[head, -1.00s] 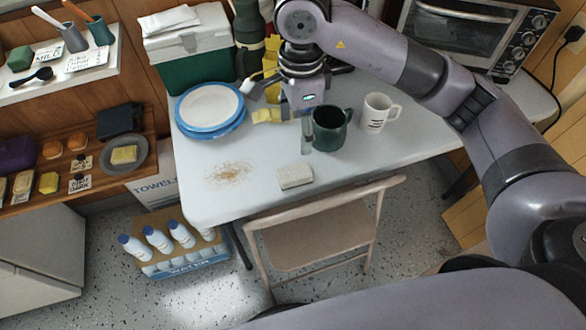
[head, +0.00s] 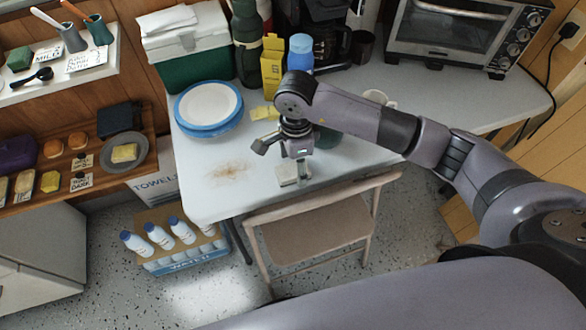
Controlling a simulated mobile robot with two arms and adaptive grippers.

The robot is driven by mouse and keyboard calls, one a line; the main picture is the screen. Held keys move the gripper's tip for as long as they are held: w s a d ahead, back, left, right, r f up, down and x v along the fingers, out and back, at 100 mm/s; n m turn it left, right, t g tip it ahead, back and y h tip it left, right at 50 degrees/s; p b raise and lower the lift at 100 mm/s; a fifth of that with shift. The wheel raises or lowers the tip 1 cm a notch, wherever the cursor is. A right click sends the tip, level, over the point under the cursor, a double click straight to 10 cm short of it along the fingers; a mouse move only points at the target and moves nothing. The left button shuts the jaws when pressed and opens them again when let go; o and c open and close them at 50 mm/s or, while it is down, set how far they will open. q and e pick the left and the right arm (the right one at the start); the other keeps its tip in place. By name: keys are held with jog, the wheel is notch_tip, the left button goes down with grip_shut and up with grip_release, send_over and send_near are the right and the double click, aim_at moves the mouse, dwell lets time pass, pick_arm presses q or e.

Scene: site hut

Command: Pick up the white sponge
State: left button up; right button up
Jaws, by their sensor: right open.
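The white sponge (head: 286,174) lies on the grey-white table (head: 205,198) near its front edge. My right gripper (head: 282,164) is above the sponge and open. One finger hangs down at the sponge's right side and the other splays out to the left. The gripper covers part of the sponge, and I cannot tell whether a finger touches it. My left gripper is not in view.
A brown stain (head: 230,171) marks the table left of the sponge. Blue-rimmed plates (head: 208,105) stand behind it. A dark green mug (head: 327,138) and a white mug (head: 376,97) are partly hidden behind my arm. A folding chair (head: 318,229) stands at the front edge.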

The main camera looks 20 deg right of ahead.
aim_at(296, 168)
jog(key=shift+f, duration=0.95)
jog(key=c, duration=1)
jog(key=shift+r, duration=0.1)
jog(key=shift+c, duration=0.2)
notch_tip(296, 168, up, 20)
jog(key=shift+b, duration=0.3)
jog(key=o, duration=0.4)
jog(key=c, duration=0.5)
